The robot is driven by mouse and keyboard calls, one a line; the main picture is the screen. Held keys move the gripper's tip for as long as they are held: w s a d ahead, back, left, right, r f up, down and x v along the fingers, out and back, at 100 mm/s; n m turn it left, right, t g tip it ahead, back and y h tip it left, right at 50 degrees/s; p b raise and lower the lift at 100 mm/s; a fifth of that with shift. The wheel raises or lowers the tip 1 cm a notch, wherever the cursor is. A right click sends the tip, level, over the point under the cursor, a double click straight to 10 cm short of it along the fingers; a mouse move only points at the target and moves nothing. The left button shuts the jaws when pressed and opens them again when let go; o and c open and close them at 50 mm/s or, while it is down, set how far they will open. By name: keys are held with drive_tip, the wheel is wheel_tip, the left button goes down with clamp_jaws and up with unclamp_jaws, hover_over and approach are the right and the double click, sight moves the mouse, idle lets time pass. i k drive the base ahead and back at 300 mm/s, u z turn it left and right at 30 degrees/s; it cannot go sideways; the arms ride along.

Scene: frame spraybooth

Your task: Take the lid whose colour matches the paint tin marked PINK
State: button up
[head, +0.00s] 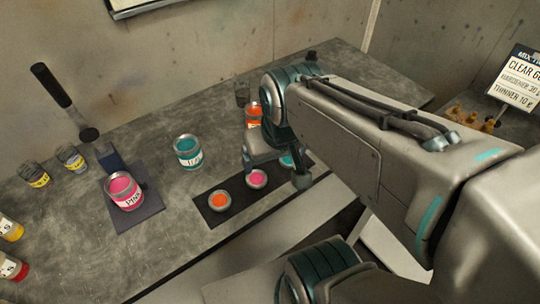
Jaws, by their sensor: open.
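The paint tin marked PINK (125,192) stands open on a dark square mat at the left, with pink paint inside. A dark strip (206,213) to its right carries a row of round lids. The orange lid (219,201) is nearest, the pink lid (257,179) lies in the middle, and a teal lid (287,161) is partly hidden by my arm. My gripper (266,163) is open above the strip, close to the pink lid. Its fingers are mostly hidden behind my arm, so I cannot tell the gap to the lid.
A teal tin (188,152) and an orange tin (252,115) stand behind the strip. Small jars (71,157) and a yellow tin (11,229) and red tin (12,268) stand at the left. A black-handled tool (62,97) rises behind the pink tin.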

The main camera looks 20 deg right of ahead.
sight(258, 179)
drive_tip(key=z, duration=2.3)
drive_tip(key=k, duration=0.65)
drive_tip(key=u, duration=1.6)
